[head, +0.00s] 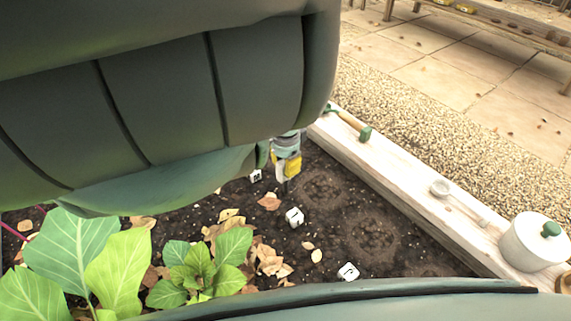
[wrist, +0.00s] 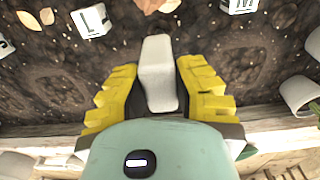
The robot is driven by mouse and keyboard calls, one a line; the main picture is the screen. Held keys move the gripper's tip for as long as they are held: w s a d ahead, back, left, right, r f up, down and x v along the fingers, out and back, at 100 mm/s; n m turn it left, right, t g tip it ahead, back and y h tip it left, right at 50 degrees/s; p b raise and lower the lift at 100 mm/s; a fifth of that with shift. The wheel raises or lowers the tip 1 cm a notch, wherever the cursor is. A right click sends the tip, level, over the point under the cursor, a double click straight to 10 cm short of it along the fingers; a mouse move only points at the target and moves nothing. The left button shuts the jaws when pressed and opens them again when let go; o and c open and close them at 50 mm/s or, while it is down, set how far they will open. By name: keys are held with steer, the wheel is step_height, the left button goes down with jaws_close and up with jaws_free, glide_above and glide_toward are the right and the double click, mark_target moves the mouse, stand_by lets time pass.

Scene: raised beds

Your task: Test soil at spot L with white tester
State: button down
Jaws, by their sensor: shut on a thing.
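My gripper (wrist: 158,66) has yellow ribbed fingers closed on the pale white tester (wrist: 158,85). In the head view, my gripper (head: 286,165) hangs over the dark soil near the far part of the bed, and my arm covers much of the scene. Only a dark, thin end shows below the fingers there; whether it touches soil I cannot tell. The white L marker (wrist: 92,20) stands on the soil, up and left of the tester in the wrist view. In the head view, the middle marker (head: 294,216), apparently L, is nearer than my gripper.
Other white markers stand on the soil, one reading M (wrist: 238,5) and one nearer (head: 348,271). Leafy plants (head: 207,262) grow at left.

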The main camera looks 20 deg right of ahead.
steer(key=shift+f+b, duration=1.55)
steer(key=shift+f, duration=0.6)
stand_by(1.1)
stand_by(1.9)
